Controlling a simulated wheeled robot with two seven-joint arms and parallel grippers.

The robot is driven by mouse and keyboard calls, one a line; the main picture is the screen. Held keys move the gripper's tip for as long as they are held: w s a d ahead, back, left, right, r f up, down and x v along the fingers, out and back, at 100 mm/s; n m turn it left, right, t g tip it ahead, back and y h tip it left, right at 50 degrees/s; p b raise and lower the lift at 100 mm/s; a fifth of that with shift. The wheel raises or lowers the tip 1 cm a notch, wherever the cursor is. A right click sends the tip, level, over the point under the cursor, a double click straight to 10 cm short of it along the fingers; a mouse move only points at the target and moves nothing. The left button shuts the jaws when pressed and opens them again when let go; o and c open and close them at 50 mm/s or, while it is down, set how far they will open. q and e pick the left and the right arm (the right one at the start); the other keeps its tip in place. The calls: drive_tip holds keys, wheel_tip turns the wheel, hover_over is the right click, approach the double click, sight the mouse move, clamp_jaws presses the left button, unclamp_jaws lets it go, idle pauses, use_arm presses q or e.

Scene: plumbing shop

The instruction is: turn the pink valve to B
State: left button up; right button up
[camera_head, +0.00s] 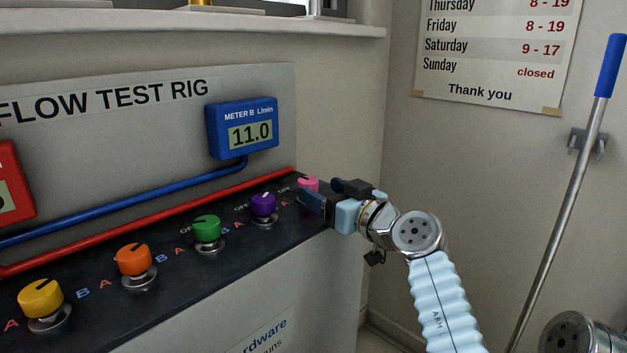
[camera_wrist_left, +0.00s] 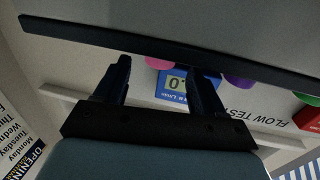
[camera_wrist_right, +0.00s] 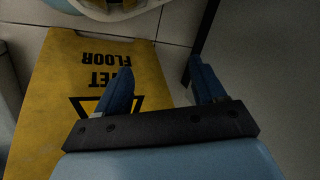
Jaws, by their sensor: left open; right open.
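The pink valve (camera_head: 308,184) is the farthest knob on the dark sloping panel (camera_head: 180,250). Its lower part, pointer and B mark are hidden by my left gripper (camera_head: 320,194). That gripper is open with its fingers by the knob; I cannot tell if they touch it. In the left wrist view the picture is upside down, and the pink knob (camera_wrist_left: 160,62) shows beyond the gap between the open fingers of the left gripper (camera_wrist_left: 159,70). My right gripper (camera_wrist_right: 162,68) is open and empty above the floor, away from the panel.
Purple (camera_head: 264,205), green (camera_head: 206,228), orange (camera_head: 133,260) and yellow (camera_head: 40,298) valves line the panel to the left. The blue meter B (camera_head: 242,128) reads 11.0. A blue-handled pole (camera_head: 560,200) stands right. A yellow wet-floor sign (camera_wrist_right: 70,95) is below the right gripper.

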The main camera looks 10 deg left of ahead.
sight(310, 187)
use_arm(q)
drive_tip(key=x, duration=0.4)
drive_tip(key=c, duration=1.1)
drive_tip(key=shift+o, duration=0.2)
drive_tip(key=m+t+h+b, duration=0.1)
drive_tip(key=b, duration=0.1)
drive_tip(key=m+t+h+b, duration=0.1)
drive_tip(key=h+b, duration=0.1)
drive_tip(key=b, duration=0.1)
drive_tip(key=m+t+h+b, duration=0.1)
drive_tip(key=b, duration=0.1)
drive_tip(key=shift+s+a+f+t, duration=0.2)
drive_tip(key=shift+a+f+t, duration=0.05)
drive_tip(key=shift+f+t, duration=0.1)
drive_tip(key=shift+r+m+t+h+b, duration=0.35)
drive_tip(key=shift+m+h+b, duration=0.35)
drive_tip(key=shift+m+h, duration=0.15)
drive_tip(key=o, duration=1.1)
drive_tip(key=shift+c, duration=0.2)
